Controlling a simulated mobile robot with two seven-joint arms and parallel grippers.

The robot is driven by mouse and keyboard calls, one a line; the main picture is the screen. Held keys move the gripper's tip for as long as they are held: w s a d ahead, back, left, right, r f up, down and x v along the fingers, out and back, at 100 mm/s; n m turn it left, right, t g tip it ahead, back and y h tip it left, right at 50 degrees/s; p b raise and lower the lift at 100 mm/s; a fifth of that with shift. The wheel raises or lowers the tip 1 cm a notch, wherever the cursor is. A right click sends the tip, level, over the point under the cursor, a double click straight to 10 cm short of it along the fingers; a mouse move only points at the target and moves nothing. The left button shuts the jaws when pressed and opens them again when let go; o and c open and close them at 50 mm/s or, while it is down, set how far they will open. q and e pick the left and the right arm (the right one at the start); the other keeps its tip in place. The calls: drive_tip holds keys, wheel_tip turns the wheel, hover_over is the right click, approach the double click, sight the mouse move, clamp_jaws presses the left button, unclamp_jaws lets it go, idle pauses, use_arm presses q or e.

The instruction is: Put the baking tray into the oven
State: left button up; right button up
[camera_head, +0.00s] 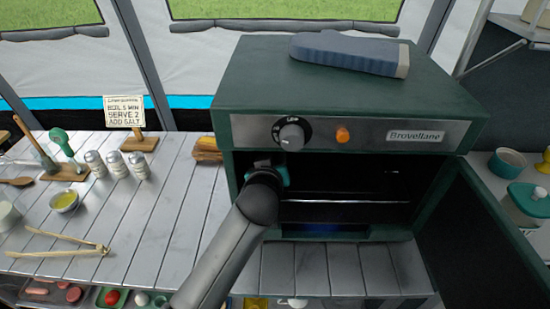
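The dark green oven (350,134) stands on the counter with its door (480,240) swung open to the right. Its inside is dark, and a thin bright edge (350,202) crosses it; I cannot tell whether that is a rack or the baking tray. No baking tray shows clearly elsewhere. My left gripper (275,176) is at the left side of the oven opening, reaching in under the knob. My own arm hides most of its fingers, so I cannot tell whether it is open or holds anything. My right gripper is not in view.
A blue oven mitt (350,53) lies on the oven's top. On the left of the plank table (150,215) are shakers (117,163), a small bowl (64,200), wooden tongs (60,246) and a sign (124,112). A lidded pot (528,200) stands right of the door.

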use_arm(q)
drive_tip(key=shift+r, duration=0.15)
drive_tip(key=p+v, duration=0.2)
drive_tip(key=v, duration=1)
drive_tip(key=shift+p, duration=0.3)
